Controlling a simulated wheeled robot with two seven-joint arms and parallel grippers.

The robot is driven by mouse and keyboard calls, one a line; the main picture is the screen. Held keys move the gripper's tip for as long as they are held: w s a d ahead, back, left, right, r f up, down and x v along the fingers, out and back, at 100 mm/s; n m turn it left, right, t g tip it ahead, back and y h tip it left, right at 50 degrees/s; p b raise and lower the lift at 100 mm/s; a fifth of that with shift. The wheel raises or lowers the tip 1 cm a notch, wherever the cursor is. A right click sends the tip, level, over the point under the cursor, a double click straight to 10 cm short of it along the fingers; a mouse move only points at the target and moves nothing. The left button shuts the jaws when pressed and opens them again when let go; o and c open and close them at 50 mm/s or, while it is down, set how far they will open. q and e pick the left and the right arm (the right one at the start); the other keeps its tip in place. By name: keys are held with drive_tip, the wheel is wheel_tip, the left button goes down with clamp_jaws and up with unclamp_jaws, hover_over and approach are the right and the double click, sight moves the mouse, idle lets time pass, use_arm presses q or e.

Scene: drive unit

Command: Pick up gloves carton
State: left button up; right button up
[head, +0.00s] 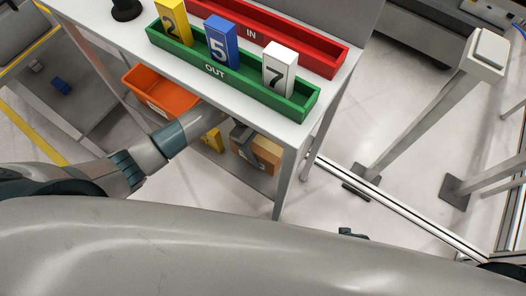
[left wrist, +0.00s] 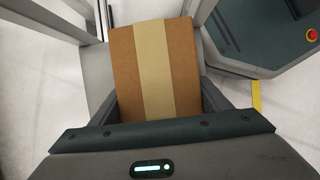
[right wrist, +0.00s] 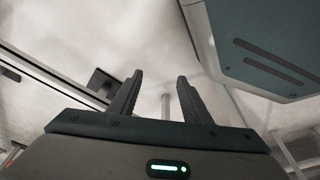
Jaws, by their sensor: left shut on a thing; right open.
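The gloves carton is a brown cardboard box with a paler tape band (left wrist: 154,65) in the left wrist view. In the head view the carton (head: 264,159) is on or just above the lower shelf of the table, partly hidden by my left gripper (head: 243,143). My left gripper is shut on the carton, one finger on each side of it. I cannot tell whether the carton touches the shelf. My right gripper (right wrist: 160,95) is open and empty, over bare floor.
An orange bin (head: 160,92) and a yellow item (head: 211,139) are on the lower shelf beside my left arm. Above, the tabletop (head: 300,126) bears a green OUT tray (head: 215,86) with numbered blocks and a red IN tray (head: 318,50). Table legs (head: 285,185) stand close to the carton.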

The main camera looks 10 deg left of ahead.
sight(264, 143)
use_arm(q)
drive_tip(key=shift+r, duration=2.8)
